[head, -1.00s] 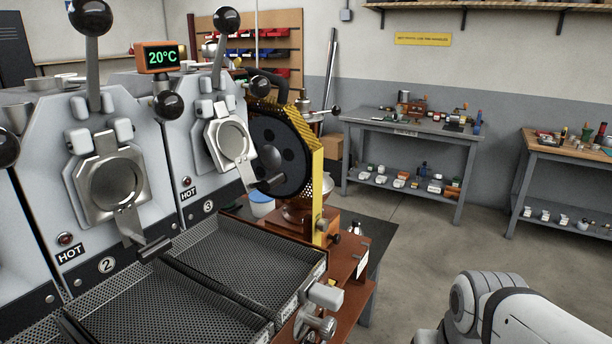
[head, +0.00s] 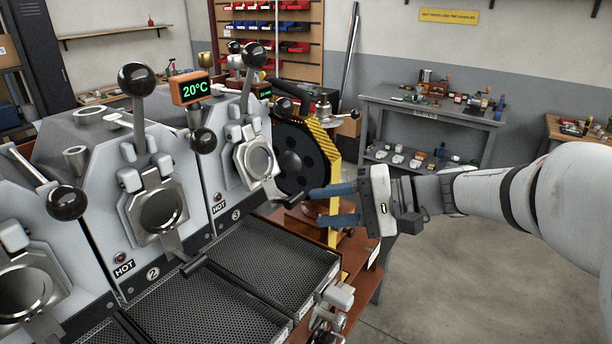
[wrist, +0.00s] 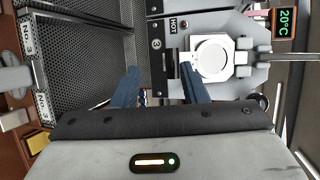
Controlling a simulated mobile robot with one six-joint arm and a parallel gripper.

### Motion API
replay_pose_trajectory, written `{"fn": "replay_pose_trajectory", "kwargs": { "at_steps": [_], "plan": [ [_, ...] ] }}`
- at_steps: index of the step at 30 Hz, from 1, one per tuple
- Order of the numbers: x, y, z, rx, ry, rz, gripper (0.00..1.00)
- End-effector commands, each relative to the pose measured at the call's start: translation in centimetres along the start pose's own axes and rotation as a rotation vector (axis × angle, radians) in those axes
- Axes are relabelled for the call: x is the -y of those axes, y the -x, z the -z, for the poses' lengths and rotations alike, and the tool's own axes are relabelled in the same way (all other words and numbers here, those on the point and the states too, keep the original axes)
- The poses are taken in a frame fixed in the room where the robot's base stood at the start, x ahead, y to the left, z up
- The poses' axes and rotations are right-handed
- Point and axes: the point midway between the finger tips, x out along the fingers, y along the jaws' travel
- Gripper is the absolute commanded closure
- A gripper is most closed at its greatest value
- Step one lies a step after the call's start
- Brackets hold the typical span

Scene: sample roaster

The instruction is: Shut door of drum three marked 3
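Drum three (head: 236,160) carries a round "3" plate, which also shows in the wrist view (wrist: 157,44). Its steel door (head: 258,158) has a round window and lies against the front; I cannot tell if it is fully shut. The door's dark handle (head: 270,194) sticks out low toward the right. The door also shows in the wrist view (wrist: 210,58), with one blue fingertip overlapping its lower edge. My gripper (head: 333,205) is open, with its two blue fingers pointing left toward the handle. In the head view a gap seems to remain between fingertips and handle.
Drum two (head: 160,208) stands to the left, with its own door and handle. Perforated cooling trays (head: 275,262) lie below the drums. A black wheel with a yellow striped guard (head: 318,145) is just behind my fingers. Floor at right is clear.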

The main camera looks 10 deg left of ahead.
Motion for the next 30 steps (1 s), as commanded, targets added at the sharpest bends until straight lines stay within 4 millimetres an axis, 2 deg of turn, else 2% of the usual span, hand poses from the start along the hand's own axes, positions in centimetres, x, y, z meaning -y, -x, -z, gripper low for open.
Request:
{"fn": "replay_pose_trajectory", "kwargs": {
  "at_steps": [1,5,18,22,30],
  "plan": [
    [0.9,0.0,0.4,0.000,0.002,0.030,0.60],
    [1.7,-0.7,0.7,0.000,0.007,0.063,0.60],
    [2.0,-6.8,0.7,-0.002,0.005,0.061,0.60],
    [2.0,-7.6,0.7,-0.003,0.006,0.060,0.60],
    [1.9,-7.7,0.8,-0.006,0.006,0.060,0.60]
  ]
}}
